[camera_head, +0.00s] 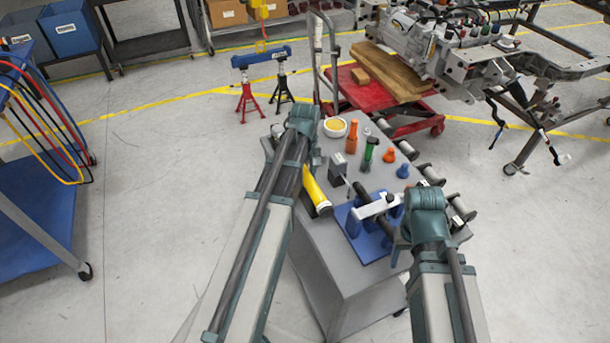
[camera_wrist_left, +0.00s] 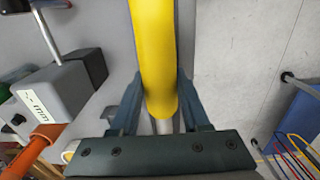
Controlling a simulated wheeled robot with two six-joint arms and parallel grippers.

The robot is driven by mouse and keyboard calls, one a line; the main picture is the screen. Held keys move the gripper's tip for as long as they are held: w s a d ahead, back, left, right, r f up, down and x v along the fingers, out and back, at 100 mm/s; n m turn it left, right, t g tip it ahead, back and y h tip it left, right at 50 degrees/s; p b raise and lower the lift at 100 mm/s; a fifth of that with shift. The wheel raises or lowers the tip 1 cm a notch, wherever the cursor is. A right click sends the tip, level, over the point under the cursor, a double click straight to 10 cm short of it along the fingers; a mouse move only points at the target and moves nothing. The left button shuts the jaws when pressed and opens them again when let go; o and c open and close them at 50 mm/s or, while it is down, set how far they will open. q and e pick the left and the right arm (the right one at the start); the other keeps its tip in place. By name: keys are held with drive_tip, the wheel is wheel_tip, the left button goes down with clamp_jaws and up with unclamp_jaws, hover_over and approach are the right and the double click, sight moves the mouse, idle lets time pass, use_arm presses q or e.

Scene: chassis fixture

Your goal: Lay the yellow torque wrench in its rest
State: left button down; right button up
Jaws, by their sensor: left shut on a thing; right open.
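The yellow torque wrench (camera_head: 316,192) shows beside my left forearm, its dark end near the bench's left edge. In the left wrist view the yellow wrench (camera_wrist_left: 153,50) runs between the fingers of my left gripper (camera_wrist_left: 158,108), which is shut on it. In the head view my forearm hides that gripper. My right gripper (camera_head: 401,247) is open beside the blue fixture, mostly hidden by its own wrist. The blue fixture (camera_head: 362,243) has a pale bracket and a dark rod. I cannot tell which part is the wrench's rest.
On the grey bench (camera_head: 345,273) stand a grey block (camera_head: 338,168), an orange bottle (camera_head: 352,136), a green-handled tool (camera_head: 369,155), a small blue piece (camera_head: 403,171) and a bowl (camera_head: 334,128). Rollers line the right edge. A blue cart (camera_head: 40,205) stands left, with open floor between.

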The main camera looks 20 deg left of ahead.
use_arm(q)
drive_tip(key=shift+f, duration=0.2)
use_arm(e)
drive_tip(key=shift+f, duration=0.2)
use_arm(q)
drive_tip(key=shift+c, duration=1.5)
unclamp_jaws()
drive_tip(key=shift+r, duration=0.1)
use_arm(e)
drive_tip(key=shift+r, duration=0.1)
use_arm(q)
wheel_tip(320, 180, up, 9)
drive_tip(key=p, duration=0.9)
use_arm(e)
wheel_tip(320, 180, up, 9)
